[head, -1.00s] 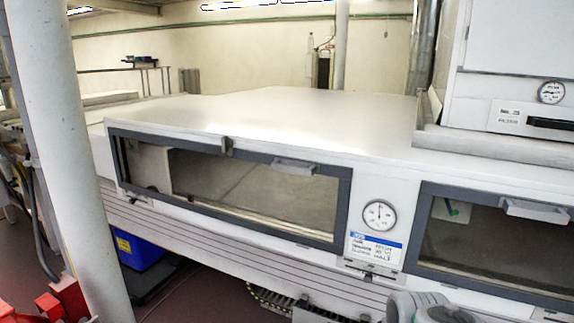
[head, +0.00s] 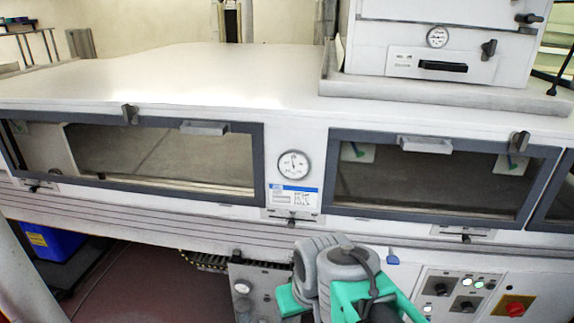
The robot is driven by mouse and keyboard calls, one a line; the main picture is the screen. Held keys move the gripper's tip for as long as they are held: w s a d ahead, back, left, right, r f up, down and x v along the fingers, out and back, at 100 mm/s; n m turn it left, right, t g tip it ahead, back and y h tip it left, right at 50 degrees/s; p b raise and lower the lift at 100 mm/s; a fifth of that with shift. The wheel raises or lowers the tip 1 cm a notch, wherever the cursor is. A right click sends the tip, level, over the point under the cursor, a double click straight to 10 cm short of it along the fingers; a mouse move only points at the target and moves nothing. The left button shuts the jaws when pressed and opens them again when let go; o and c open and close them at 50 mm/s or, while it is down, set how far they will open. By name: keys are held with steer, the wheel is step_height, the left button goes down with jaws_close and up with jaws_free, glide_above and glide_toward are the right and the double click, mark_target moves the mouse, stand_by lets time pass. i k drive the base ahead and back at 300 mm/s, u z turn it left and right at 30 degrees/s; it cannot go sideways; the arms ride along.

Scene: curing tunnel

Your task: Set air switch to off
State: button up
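A control panel (head: 437,310) is at the lower right of the head view, with black knobs, lit white and green lamps and a red rotary switch (head: 515,308) on a yellow plate. Its labels are too small to read, so I cannot tell which control is the air switch. A grey box with a gauge (head: 242,287) hangs lower, left of my arm. My grey and green arm stands at the bottom middle, left of the control panel. I cannot make out my gripper's fingers.
The white tunnel housing, with glazed doors (head: 160,160) and (head: 430,175), spans the view. A round dial (head: 294,165) sits between the doors. A small blue handle (head: 393,257) is right of my arm. A blue bin (head: 55,243) stands under the tunnel's left end.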

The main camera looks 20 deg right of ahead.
mark_target(440, 289)
steer(key=u, duration=0.35)
steer(key=k, duration=0.45)
steer(key=z, duration=0.7)
